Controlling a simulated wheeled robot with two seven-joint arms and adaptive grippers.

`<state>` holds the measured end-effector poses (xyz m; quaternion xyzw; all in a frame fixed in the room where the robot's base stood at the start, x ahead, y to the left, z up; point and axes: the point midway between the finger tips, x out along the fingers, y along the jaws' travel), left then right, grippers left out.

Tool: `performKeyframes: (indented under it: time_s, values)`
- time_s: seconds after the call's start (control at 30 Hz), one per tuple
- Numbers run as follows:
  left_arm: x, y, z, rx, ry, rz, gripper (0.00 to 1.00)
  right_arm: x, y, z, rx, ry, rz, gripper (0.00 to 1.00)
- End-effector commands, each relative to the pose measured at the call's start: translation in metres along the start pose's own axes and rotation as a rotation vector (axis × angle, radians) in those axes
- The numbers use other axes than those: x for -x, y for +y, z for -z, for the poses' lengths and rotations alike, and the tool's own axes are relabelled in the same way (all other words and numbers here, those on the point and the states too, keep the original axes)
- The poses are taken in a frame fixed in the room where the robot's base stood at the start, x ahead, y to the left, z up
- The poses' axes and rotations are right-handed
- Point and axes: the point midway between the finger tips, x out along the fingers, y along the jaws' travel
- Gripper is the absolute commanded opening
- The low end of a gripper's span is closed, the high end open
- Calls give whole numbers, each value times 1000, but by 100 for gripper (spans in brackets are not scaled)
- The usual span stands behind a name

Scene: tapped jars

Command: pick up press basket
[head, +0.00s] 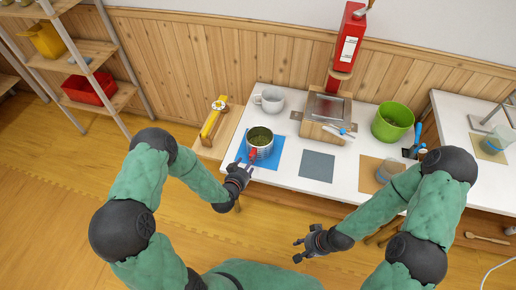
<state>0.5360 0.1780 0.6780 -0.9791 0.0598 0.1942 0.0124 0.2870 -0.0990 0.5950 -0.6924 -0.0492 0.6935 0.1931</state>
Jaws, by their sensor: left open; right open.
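A metal cylindrical vessel (262,138) with a red handle stands upright on the blue mat (271,160); it appears to be the press basket. Something greenish fills its inside. My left gripper (247,163) is open, just in front of the vessel and close to its red handle (253,155). I cannot tell whether the fingers touch the handle. My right gripper (298,250) is open and empty, low in front of the table and well away from the vessel.
A white mug (269,99) stands behind the vessel. A wooden box with a metal top (325,108), a red dispenser (349,45), a green bucket (392,121) and a glass (389,170) stand to the right. The grey mat (317,166) is bare. A yellow tool (212,119) is at left.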

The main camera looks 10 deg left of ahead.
Motion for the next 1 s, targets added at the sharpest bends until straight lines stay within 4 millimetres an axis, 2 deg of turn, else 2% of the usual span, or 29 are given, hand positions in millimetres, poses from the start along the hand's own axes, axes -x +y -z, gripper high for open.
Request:
performKeyframes:
  time_s: [0.27, 0.6, 0.83, 0.87, 1.0]
  values:
    - [-15, 1, 0, 1, 0, 0, 61, -7, 2, 0, 0, 0, 0, 41]
    - [-58, 5, 2, 1, -1, 0, 61, -26, 9, 1, 0, 0, 0, 41]
    - [-59, 4, 4, 1, -1, 1, 61, -25, 9, 1, 1, 0, 0, 41]
    - [-59, 4, 4, 1, -1, 1, 55, -25, 9, 1, 1, 0, 0, 41]
    - [-59, 4, 4, 1, -1, 1, 16, -25, 9, 1, 0, 0, 0, 41]
